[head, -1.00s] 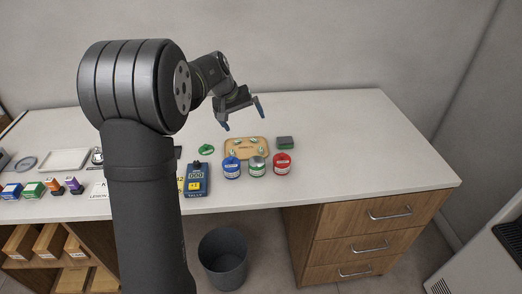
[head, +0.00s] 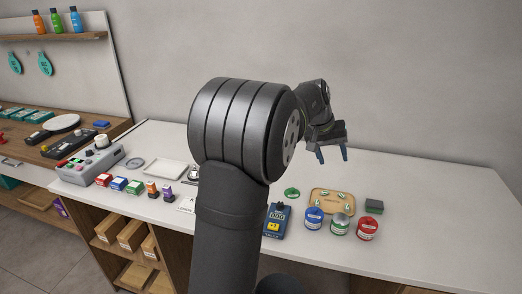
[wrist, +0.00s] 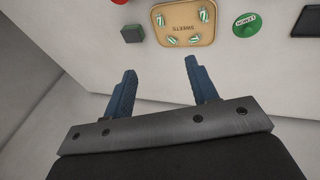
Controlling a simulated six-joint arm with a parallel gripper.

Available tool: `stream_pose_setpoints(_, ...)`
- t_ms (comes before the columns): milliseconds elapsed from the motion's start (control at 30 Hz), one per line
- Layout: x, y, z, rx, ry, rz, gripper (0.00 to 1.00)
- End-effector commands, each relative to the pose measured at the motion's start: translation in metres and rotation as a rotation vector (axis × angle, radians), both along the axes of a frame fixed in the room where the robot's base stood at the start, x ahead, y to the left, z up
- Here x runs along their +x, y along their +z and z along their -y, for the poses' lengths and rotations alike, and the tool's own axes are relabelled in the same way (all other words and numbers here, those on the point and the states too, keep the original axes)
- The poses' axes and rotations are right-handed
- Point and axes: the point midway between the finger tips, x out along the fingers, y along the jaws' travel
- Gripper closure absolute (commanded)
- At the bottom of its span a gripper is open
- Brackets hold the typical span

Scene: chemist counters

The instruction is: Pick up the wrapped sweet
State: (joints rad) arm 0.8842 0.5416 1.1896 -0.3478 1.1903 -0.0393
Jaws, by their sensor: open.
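Several green-and-white wrapped sweets lie on a tan tray (head: 329,211) marked SWEETS on the white counter. One wrapped sweet (wrist: 204,15) shows at the tray's upper right in the wrist view, another (wrist: 159,20) at its upper left, and more lie along its near edge. My gripper (head: 332,156) is open and empty, above the counter and behind the tray in the head view. In the wrist view its blue fingers (wrist: 158,78) are spread apart, short of the tray and touching nothing.
Blue (head: 313,218), grey-green (head: 340,225) and red (head: 367,229) pots stand in front of the tray. A green round tag (wrist: 246,25) and a dark green block (wrist: 132,34) flank it. The counter to the right is clear.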

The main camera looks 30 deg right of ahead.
Motion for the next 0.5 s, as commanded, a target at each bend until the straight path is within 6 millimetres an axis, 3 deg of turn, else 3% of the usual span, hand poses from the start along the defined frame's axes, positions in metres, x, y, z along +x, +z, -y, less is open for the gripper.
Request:
stream_pose_setpoints(67, 0.0, -0.0001, 0.0, 0.0, 0.0, 0.0, 0.61)
stream_pose_setpoints(367, 0.0003, -0.0008, 0.0004, 0.0, -0.012, 0.003, 0.61)
stream_pose_setpoints(500, 0.0024, -0.0054, 0.0032, -0.006, -0.12, 0.034, 0.61)
